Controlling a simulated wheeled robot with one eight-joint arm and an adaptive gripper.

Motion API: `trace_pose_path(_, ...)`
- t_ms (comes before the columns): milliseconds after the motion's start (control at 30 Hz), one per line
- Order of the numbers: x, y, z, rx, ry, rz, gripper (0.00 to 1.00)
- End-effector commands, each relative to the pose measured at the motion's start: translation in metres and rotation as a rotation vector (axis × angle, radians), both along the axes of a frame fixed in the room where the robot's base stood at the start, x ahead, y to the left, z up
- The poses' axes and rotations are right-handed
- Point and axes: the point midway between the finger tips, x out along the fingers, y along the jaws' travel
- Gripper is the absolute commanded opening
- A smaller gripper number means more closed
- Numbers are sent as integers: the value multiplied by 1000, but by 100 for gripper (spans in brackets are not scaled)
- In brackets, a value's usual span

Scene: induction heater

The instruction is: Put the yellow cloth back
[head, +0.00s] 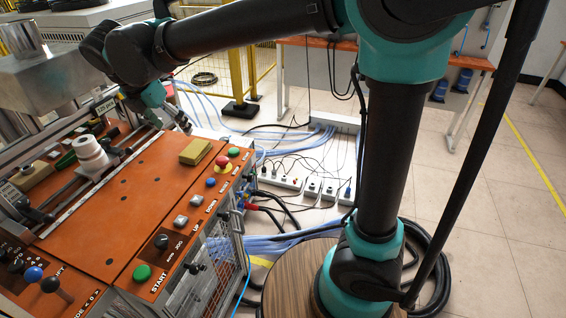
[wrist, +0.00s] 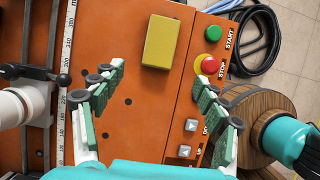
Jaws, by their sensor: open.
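The yellow cloth (head: 195,152) is a small folded block lying flat on the orange top of the machine, near the red and green buttons. In the wrist view the yellow cloth (wrist: 161,42) lies ahead of my fingertips, roughly between their lines, touched by neither. My gripper (wrist: 165,82) is open and empty, its green-padded fingers spread wide above the orange panel. In the head view my gripper (head: 165,118) is partly seen at the end of the arm, above the panel's far side and to the left of the cloth.
The red stop button (wrist: 208,64) and green start button (wrist: 213,33) stand right of the cloth. A white cylindrical fitting (head: 90,152) and a ruler rail (wrist: 67,60) border the panel's left side. Knobs and levers (head: 50,284) stand at the front. The panel's middle is clear.

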Motion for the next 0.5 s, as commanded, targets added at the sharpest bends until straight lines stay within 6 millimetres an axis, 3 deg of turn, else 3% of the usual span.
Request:
trace_pose_path(167, 17, -32, -13, 54, -2, -141, 73)
trace_pose_path(333, 46, -113, -46, 204, -16, -518, 73)
trace_pose_path(500, 56, -201, -83, 371, -39, -951, 73)
